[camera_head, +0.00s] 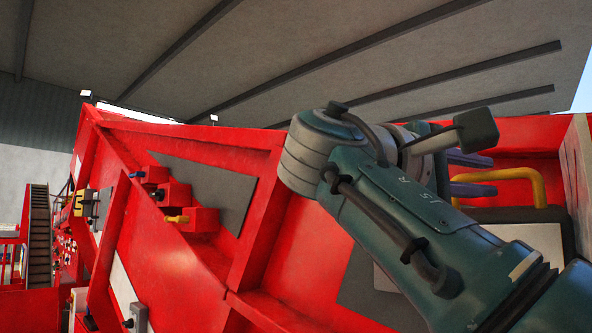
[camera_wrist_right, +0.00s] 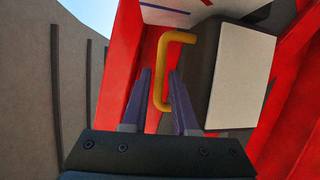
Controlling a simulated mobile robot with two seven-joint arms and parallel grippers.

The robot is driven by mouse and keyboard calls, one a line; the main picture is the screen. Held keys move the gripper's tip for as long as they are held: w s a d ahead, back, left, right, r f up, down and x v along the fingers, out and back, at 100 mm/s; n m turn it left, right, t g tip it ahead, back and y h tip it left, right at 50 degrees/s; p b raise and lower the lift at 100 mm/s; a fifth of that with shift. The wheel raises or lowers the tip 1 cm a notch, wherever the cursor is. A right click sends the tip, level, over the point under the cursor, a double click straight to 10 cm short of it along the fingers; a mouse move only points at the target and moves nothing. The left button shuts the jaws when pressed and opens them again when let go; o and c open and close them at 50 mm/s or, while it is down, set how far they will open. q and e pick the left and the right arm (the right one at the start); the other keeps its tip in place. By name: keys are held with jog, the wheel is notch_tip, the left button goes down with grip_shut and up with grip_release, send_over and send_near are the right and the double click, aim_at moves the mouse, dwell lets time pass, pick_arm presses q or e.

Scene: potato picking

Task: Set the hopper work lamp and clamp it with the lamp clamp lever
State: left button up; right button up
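A yellow bar handle (camera_head: 537,187) stands out from a dark housing with a pale front panel at the right of the head view. I take this housing to be the work lamp (camera_wrist_right: 224,75). My right gripper (camera_head: 492,175) is open, its two purple fingers apart at the handle. In the right wrist view the handle (camera_wrist_right: 155,85) shows in the gap between the fingers of the gripper (camera_wrist_right: 160,75), and neither finger is closed on it. I cannot tell whether a finger touches it. I cannot pick out the lamp clamp lever for certain. My left gripper is out of view.
Red machine walls (camera_head: 190,140) surround the housing. Small red boxes with blue, dark and yellow-tipped levers (camera_head: 178,219) stand on the wall at left. A black-and-yellow marked box (camera_head: 79,203) is farther left. My right arm hides part of the machine.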

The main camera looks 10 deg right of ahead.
aim_at(497, 208)
jog(key=p+x, duration=0.1)
jog(key=x, duration=0.1)
jog(key=p+x, duration=0.1)
jog(key=x, duration=0.1)
jog(key=shift+r+p, duration=0.2)
jog(key=shift+p, duration=0.1)
jog(key=shift+w+d+f, duration=0.15)
jog(key=shift+d+f, duration=0.05)
jog(key=shift+d, duration=0.2)
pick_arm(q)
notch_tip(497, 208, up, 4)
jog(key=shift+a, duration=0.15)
pick_arm(e)
grip_shut()
jog(key=shift+f, duration=0.1)
dwell(0.4)
